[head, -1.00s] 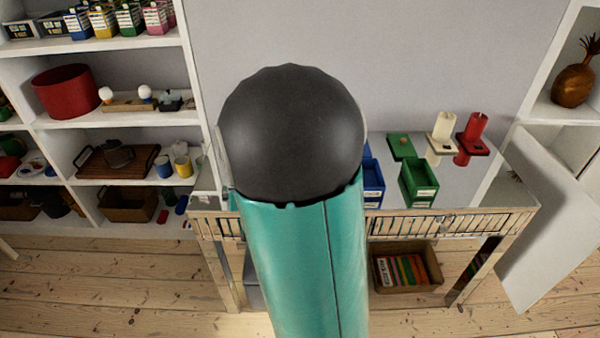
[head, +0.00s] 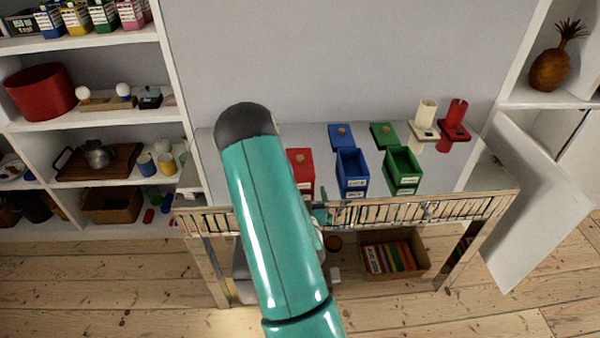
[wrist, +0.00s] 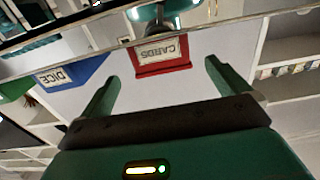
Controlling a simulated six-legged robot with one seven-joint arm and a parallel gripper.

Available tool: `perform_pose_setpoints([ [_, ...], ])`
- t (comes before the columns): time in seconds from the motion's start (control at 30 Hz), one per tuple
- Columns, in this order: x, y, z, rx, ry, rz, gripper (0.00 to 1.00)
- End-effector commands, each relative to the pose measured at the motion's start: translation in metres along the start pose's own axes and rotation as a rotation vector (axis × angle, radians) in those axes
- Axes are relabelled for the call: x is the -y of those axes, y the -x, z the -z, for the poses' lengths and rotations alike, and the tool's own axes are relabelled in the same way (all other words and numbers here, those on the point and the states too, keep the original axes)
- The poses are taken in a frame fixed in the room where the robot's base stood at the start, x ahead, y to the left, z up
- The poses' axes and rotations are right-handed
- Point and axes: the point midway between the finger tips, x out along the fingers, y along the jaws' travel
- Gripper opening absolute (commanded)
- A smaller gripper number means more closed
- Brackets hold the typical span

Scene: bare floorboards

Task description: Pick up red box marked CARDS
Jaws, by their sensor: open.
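The red box (head: 301,160) stands on the table in the head view, partly covered by my teal arm. In the wrist view the red box (wrist: 163,68) shows its white CARDS label upside down. My gripper (wrist: 162,72) is open in the wrist view, its two green fingers spread with the red box seen beyond and between them. Nothing is held between the fingers. In the head view my arm reaches over the table front and mostly hides the gripper.
A blue box (head: 352,172) marked DICE and a green box (head: 403,170) stand right of the red one. Blue (head: 341,132) and green (head: 383,134) lids lie behind them. A slatted rail (head: 420,210) edges the table. A white door (head: 535,205) stands open at right.

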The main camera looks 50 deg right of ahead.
Motion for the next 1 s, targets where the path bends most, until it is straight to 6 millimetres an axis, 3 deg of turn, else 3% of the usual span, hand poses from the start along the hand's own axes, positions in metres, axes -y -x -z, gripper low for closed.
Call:
perform_pose_setpoints([
  [0.2,0.0,-0.04,0.0,-0.001,0.0,0.001,1.0],
  [0.43,0.001,-0.058,-0.001,0.0,0.001,0.001,1.0],
  [0.7,0.001,-0.097,-0.002,0.0,0.0,0.001,1.0],
  [1.0,0.001,-0.102,-0.002,0.002,0.0,0.001,1.0],
])
